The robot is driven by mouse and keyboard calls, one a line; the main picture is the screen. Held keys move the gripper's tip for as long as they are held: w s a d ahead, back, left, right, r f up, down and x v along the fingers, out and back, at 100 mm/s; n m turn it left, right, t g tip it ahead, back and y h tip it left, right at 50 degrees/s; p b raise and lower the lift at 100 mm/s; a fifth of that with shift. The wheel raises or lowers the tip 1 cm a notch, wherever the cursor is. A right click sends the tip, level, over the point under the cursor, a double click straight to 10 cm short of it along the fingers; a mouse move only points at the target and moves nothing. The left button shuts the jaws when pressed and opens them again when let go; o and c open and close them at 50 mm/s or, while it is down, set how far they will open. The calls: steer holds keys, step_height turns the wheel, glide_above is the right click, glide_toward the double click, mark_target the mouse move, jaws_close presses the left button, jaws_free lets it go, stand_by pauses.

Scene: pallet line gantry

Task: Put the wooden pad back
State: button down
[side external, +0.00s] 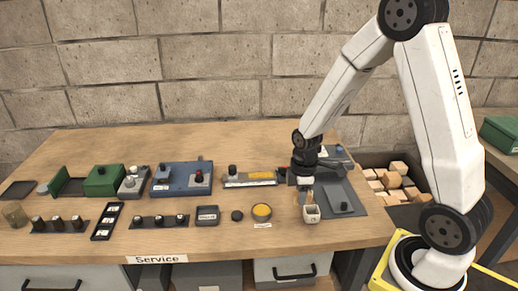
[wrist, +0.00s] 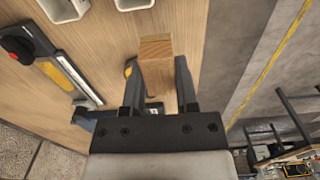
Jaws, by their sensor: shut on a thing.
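The wooden pad (wrist: 156,50) is a pale brown block held between the two dark fingers of my gripper (wrist: 157,66), its end sticking out past the fingertips. In the side view my gripper (side external: 306,186) points down over the right part of the bench, and a small bit of the pad (side external: 309,197) shows below it. The pad's lower end is just above or behind a small white cup (side external: 311,214); I cannot tell whether they touch.
A dark crate with several wooden blocks (side external: 385,179) stands right of the bench. A grey plate with a dark fixture (side external: 343,207) lies right of my gripper. A yellow round dish (side external: 262,211) and a device with a yellow strip (side external: 250,178) are to the left. Bare wood (side external: 270,242) lies in front.

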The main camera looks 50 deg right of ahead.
glide_above(282, 214)
steer(key=shift+s+f, duration=0.15)
steer(key=shift+f, duration=1.35)
steer(key=shift+s+f, duration=0.1)
steer(key=shift+f, duration=1.4)
steer(key=shift+w+f, duration=0.3)
steer(key=shift+f, duration=1.55)
steer(key=shift+f, duration=0.1)
steer(key=shift+c, duration=1.8)
jaws_free()
step_height(282, 214, up, 12)
